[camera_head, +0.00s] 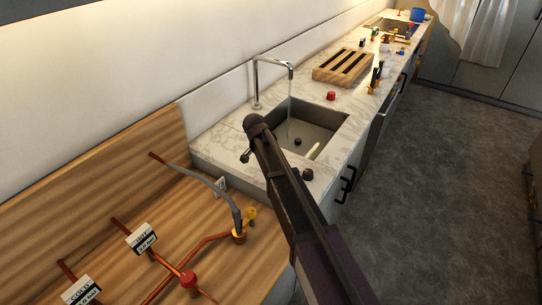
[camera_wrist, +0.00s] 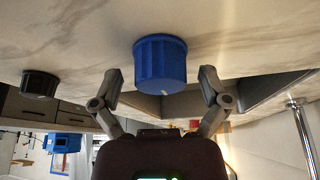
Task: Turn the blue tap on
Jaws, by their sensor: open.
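The blue tap (camera_wrist: 160,62) is a ribbed round knob on the marble counter (camera_wrist: 60,40), near the middle of the wrist view. My gripper (camera_wrist: 160,82) is open, with one finger on each side of the knob. Some gap shows on both sides, and it holds nothing. In the head view my dark arm reaches over the counter beside the sink (camera_head: 330,116) and hides the blue knob. The faucet (camera_head: 257,83) stands behind the sink. A thin pale streak, seemingly water, hangs below its spout.
A black knob (camera_head: 307,174) sits on the counter to the right of my arm. A red knob (camera_head: 330,96) and a slatted wooden rack (camera_head: 343,66) stand beyond the sink. Copper pipes with a red valve (camera_head: 188,278) run along the wooden panel at left. The floor at right is clear.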

